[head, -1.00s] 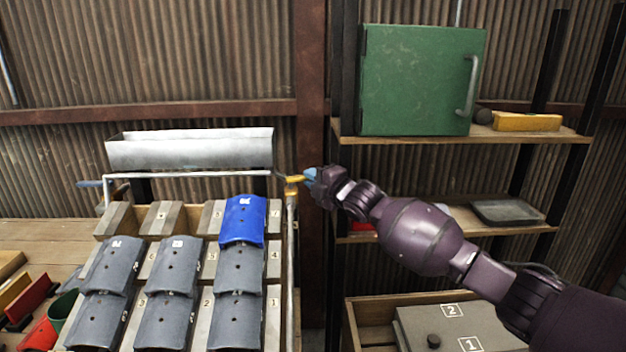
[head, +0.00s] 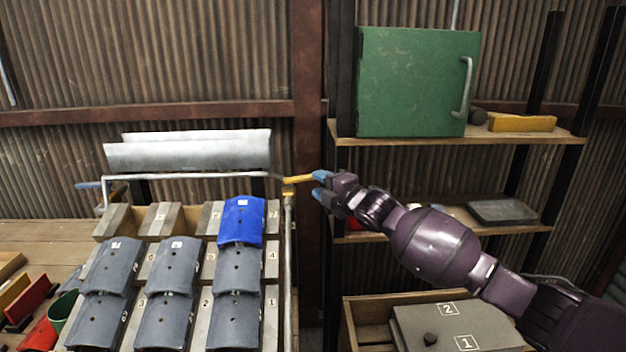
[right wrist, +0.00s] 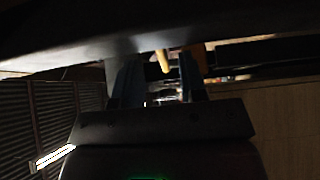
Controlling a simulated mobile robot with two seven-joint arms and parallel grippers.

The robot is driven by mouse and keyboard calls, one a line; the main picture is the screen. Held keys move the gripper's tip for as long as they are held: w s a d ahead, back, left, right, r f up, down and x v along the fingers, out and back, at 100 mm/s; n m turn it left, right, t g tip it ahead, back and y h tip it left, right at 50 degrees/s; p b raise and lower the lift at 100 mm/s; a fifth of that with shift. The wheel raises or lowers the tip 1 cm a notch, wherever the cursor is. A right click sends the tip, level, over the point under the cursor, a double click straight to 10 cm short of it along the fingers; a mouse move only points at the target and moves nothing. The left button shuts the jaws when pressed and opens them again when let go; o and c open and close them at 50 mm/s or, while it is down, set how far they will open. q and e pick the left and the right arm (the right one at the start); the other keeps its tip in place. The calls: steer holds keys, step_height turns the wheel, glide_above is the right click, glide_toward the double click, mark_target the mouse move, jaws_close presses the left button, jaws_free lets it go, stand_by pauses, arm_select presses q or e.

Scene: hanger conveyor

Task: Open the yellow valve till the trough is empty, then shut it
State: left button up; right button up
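The trough (head: 190,155) is a long grey metal channel above the tiled rack; its inside is hidden, so I cannot tell what it holds. The yellow valve (head: 298,180) is on the pipe at the trough's right end, its handle pointing right. My right gripper (head: 319,185) has blue fingertips, spread apart at the handle's free end. In the right wrist view the yellow handle (right wrist: 162,60) shows between and beyond the two open fingers (right wrist: 158,82). I cannot tell whether a finger touches it. My left gripper is out of view.
A rack of grey tiles (head: 170,265) with one blue tile (head: 241,220) stands below the trough. A dark red post (head: 311,100) rises behind the gripper. Shelves (head: 460,140) with a green cabinet (head: 415,82) stand at right. A wooden crate (head: 348,325) is below my arm.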

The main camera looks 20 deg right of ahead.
steer(key=v, duration=0.6)
steer(key=shift+s+p, duration=0.3)
steer(key=shift+d, duration=0.1)
